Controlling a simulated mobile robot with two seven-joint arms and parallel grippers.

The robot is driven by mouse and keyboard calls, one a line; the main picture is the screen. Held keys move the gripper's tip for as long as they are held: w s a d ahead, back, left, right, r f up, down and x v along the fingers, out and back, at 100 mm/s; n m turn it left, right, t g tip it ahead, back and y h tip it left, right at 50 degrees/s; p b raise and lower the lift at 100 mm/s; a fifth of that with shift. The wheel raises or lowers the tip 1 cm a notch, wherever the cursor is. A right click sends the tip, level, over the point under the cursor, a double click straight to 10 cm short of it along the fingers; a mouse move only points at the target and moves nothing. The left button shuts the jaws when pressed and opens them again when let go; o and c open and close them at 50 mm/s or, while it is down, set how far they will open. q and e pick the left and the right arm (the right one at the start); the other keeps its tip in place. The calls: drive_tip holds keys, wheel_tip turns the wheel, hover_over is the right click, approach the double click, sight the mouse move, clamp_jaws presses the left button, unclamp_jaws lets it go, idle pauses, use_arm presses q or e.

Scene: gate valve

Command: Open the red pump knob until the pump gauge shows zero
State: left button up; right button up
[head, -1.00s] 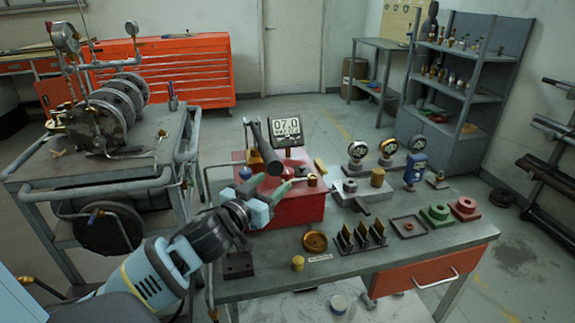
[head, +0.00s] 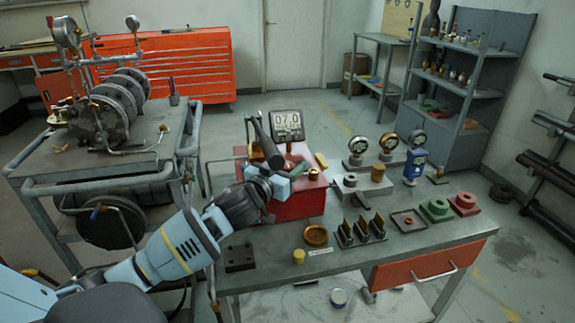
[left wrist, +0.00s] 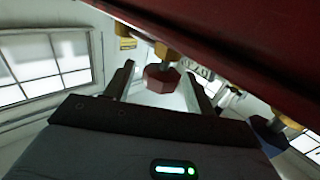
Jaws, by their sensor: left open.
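The red pump box (head: 300,206) stands on the workbench, with the pump gauge (head: 287,122) behind it. Its display seems to read 07.0. My left gripper (head: 289,177) is at the top and front of the box, and hides part of it. In the left wrist view, a dark red faceted knob (left wrist: 162,78) on a brass stem lies between the two open fingers of my left gripper (left wrist: 160,85). I cannot tell whether either finger touches it. The knob is hidden in the head view. My right gripper is not in view.
A dark lever (head: 266,142) rises from the box. To its right are dial gauges (head: 387,144), a blue device (head: 414,163), and green (head: 436,209) and red (head: 464,203) blocks. A brass dish (head: 316,236) and small tray (head: 409,220) lie in front.

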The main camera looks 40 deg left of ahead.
use_arm(q)
drive_tip(key=c, duration=1)
drive_tip(key=shift+o, duration=0.2)
